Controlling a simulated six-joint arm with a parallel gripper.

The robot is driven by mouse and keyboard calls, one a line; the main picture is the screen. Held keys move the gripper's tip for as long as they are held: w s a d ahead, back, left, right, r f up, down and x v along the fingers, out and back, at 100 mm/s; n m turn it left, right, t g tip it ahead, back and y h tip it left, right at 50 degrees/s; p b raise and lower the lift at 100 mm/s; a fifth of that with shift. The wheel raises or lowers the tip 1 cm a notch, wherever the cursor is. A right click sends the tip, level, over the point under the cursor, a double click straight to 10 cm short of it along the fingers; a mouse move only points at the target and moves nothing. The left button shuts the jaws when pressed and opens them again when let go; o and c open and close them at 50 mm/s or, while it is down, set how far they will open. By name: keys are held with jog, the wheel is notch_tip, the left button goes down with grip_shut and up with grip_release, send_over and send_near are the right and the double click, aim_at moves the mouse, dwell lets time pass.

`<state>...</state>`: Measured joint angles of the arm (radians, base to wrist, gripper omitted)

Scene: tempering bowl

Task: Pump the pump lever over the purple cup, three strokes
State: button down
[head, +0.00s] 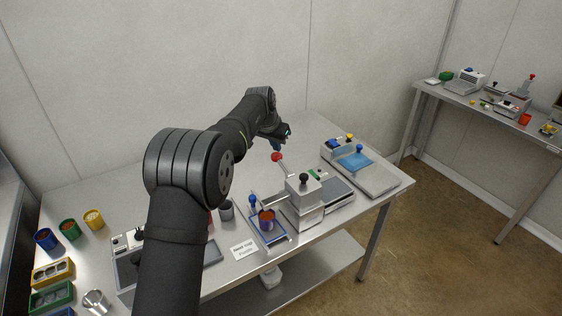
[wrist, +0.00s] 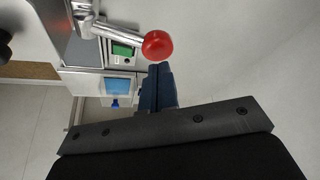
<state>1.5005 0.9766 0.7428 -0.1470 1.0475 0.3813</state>
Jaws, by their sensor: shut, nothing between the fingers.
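The pump lever, a metal rod with a red ball (head: 277,157), slants up from the grey pump machine (head: 306,210) in the head view. The ball also shows large in the wrist view (wrist: 157,45), just ahead of the fingertips and apart from them in the picture. My gripper (head: 283,140) is beside the ball on its far side; its dark blue fingers (wrist: 158,72) are shut and empty.
A white card (head: 243,249) reading "Purple" lies before the tray. A black knob (head: 303,178) tops the machine. A grey cup (head: 226,210) stands left of it. A board with a blue pad (head: 354,161) is to the right. Several coloured containers stand at the left.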

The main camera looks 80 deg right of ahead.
aim_at(276, 156)
jog(key=shift+f, duration=0.1)
dwell(0.3)
jog(key=shift+s+a+f, duration=0.1)
jog(key=shift+f, duration=2.55)
jog(key=shift+r, duration=2.75)
jog(key=shift+f, duration=2.85)
jog(key=shift+r, duration=2.85)
